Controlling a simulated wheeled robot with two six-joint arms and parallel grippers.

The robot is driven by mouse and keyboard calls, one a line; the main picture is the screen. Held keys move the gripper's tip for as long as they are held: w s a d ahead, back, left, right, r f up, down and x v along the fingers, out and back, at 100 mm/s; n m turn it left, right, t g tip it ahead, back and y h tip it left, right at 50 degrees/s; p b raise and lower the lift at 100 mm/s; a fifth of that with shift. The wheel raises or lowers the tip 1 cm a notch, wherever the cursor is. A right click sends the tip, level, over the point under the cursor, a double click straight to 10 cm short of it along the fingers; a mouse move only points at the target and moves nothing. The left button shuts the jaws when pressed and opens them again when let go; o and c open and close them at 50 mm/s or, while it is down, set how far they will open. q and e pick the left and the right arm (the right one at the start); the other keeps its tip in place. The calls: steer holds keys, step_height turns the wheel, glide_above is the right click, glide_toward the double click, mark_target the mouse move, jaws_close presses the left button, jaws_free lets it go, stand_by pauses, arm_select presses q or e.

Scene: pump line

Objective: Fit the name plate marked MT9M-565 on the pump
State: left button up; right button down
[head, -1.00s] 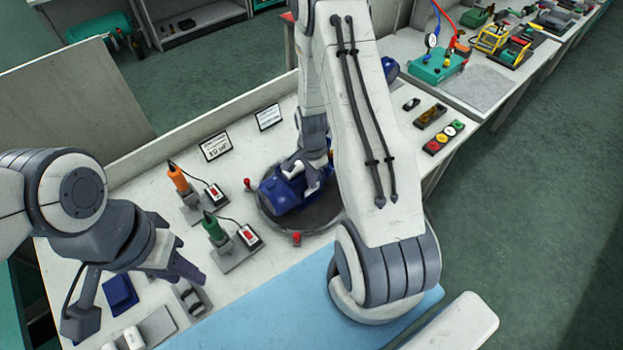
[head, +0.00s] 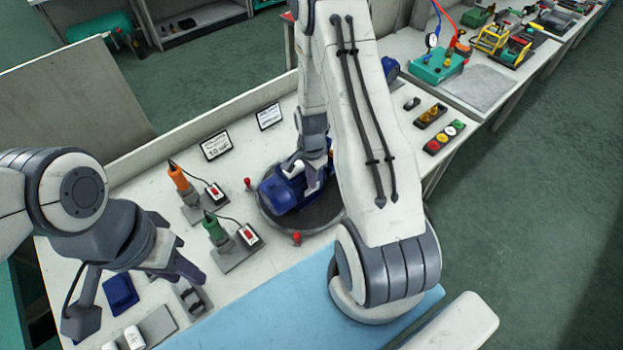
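The blue pump (head: 280,194) sits on a dark round turntable (head: 308,220) in the middle of the bench. My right gripper (head: 312,182) reaches down at the pump's right side, and my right arm covers part of the pump. Whether its fingers are open or shut, or hold anything, cannot be made out. My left gripper (head: 190,272) hangs over the left front of the bench, apart from the pump; its finger gap is not clear. No plate marked MT9M-565 can be read in this view.
An orange-handled tool (head: 178,178) and a green-handled tool (head: 214,228) stand in holders left of the turntable. Two signs (head: 215,146) stand behind. A blue block (head: 121,291) lies at left. A light blue mat (head: 270,315) covers the clear front area.

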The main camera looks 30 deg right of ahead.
steer(key=shift+f, duration=0.1)
steer(key=c, duration=1.5)
jaws_free()
steer(key=o, duration=0.5)
steer(key=shift+w, duration=0.1)
steer(key=shift+d, duration=0.1)
step_height(320, 180, up, 6)
steer(key=p, duration=0.4)
steer(key=shift+p, duration=0.3)
